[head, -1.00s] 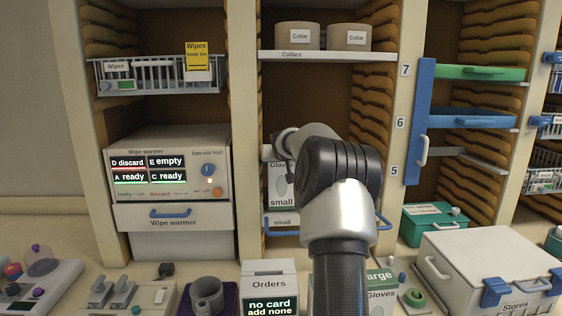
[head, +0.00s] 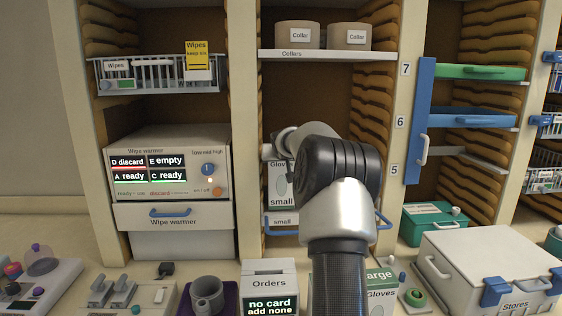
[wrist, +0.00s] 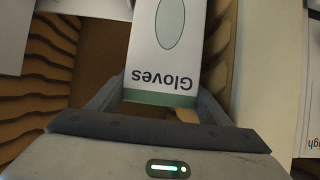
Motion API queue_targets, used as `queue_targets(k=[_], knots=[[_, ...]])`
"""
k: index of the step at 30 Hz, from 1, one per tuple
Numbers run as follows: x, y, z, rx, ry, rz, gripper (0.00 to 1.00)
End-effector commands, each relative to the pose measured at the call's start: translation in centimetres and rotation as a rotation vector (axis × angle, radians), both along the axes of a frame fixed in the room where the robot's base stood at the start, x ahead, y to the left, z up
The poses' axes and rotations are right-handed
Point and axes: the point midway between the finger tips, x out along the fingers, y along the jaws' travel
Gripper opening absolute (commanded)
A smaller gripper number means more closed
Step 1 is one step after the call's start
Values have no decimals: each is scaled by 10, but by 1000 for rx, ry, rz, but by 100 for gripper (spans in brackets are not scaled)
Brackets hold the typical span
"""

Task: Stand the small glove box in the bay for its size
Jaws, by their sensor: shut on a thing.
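The small glove box (head: 281,188), white and green with "Gloves" and "small" on it, stands upright in the middle cabinet, just above or on the bay front labelled "small" (head: 282,222). I cannot tell whether its base touches the bay floor. In the wrist view the glove box (wrist: 168,45) is upside down in the picture, between the two fingers of my gripper (wrist: 158,98), which is shut on it. In the head view my arm hides the gripper and the bay's right part. A large glove box (head: 381,288) stands on the counter, partly behind my arm.
The wipe warmer (head: 168,170) is left of the bay. A shelf with two collars (head: 296,56) is above it. Blue rails (head: 381,222) edge the bay. An Orders box (head: 268,282), a teal case (head: 433,222) and a Stores chest (head: 480,255) stand on the counter.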

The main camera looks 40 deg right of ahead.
Motion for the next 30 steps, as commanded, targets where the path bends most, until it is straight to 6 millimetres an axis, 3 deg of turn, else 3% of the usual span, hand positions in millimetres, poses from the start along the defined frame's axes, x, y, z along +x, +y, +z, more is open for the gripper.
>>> queue_targets(k=[30], knots=[[0, 0, -8, -3, -4, 0, 19]])
